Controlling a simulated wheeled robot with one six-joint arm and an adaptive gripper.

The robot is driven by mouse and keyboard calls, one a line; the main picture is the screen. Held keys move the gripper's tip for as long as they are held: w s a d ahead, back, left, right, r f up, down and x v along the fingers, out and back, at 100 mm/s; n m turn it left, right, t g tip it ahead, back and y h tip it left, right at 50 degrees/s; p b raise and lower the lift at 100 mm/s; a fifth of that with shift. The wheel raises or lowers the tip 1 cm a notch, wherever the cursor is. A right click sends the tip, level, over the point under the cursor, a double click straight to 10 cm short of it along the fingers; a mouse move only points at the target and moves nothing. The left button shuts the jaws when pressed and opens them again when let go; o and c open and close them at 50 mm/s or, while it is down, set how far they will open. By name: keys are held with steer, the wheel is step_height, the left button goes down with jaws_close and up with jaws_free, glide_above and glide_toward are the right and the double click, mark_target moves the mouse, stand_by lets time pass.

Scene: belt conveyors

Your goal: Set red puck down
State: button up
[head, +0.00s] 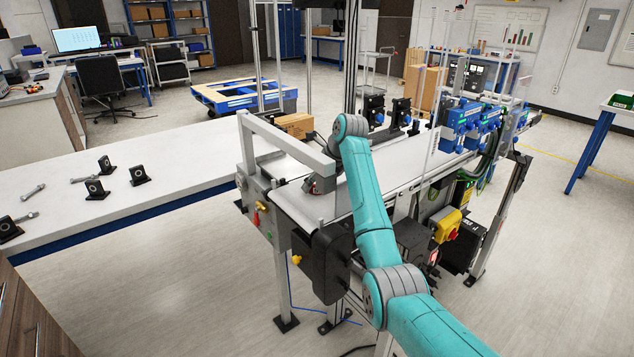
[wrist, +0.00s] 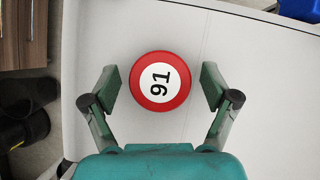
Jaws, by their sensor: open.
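The red puck (wrist: 160,81), a round disc with a white centre marked 91, lies on a pale flat surface (wrist: 235,95) in the wrist view. My gripper (wrist: 160,88) is open, with one finger on each side of the puck. A gap shows between the puck and each finger. In the head view my gripper (head: 317,187) is low over the near end of the conveyor belt (head: 312,207). I cannot clearly make out the puck there.
A grey metal frame (head: 290,143) arches over the belt beside my arm. A cardboard box (head: 296,124) stands behind it. A long white table (head: 110,195) at left holds black brackets and bolts.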

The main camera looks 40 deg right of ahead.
steer(key=v, duration=1.2)
steer(key=shift+r, duration=0.1)
